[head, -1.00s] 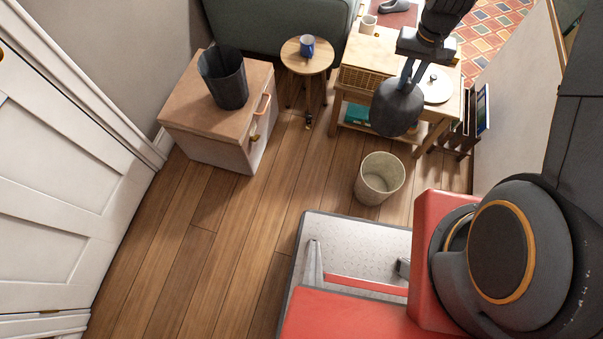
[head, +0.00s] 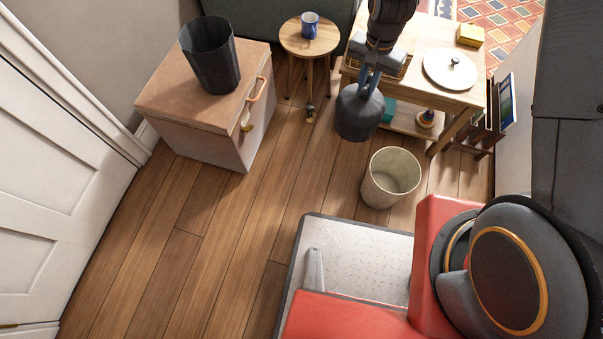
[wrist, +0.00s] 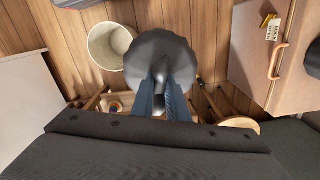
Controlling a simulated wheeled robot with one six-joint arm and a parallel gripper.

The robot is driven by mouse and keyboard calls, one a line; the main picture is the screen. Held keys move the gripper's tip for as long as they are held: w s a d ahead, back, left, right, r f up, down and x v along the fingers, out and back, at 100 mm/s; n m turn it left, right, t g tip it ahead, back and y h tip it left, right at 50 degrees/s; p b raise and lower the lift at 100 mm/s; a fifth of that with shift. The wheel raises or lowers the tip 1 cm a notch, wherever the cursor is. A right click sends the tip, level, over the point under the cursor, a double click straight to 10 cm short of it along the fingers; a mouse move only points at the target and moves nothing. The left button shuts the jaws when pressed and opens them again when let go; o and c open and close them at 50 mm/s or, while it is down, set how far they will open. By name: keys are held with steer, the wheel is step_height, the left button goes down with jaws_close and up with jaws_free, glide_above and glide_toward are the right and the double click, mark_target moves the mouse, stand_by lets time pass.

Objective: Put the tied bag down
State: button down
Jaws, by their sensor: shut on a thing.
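The tied bag (head: 358,115) is dark grey and rounded, with a gathered neck at its top. My gripper (head: 370,78) is shut on that neck, and the bag hangs below it in the air, in front of the wooden table. In the wrist view the bag (wrist: 160,62) fills the middle, with the two blue-grey fingers of my gripper (wrist: 162,88) on its neck. The bag hides part of the floor and the table's lower shelf.
A cream bin (head: 390,178) stands on the floor, close to the bag in the picture. A chest (head: 200,105) with a dark open bin (head: 210,55) is at left. A stool (head: 308,38) holds a blue mug (head: 310,24). Floor at left-centre is clear.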

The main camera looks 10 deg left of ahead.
steer(key=a+f+m+b, duration=0.2)
steer(key=a+f+b, duration=0.4)
steer(key=f+b, duration=0.4)
steer(key=s+a+f+m+b, duration=0.1)
steer(key=a+f+m+b, duration=0.1)
steer(key=a+f+b, duration=0.4)
steer(key=a+f+m+b, duration=0.1)
steer(key=a+f+b, duration=0.5)
steer(key=f+b, duration=1)
step_height(320, 180, down, 10)
steer(key=shift+s+f+m, duration=0.1)
steer(key=shift+s+m, duration=0.25)
steer(key=shift+m, duration=0.05)
steer(key=c, duration=1.7)
jaws_free()
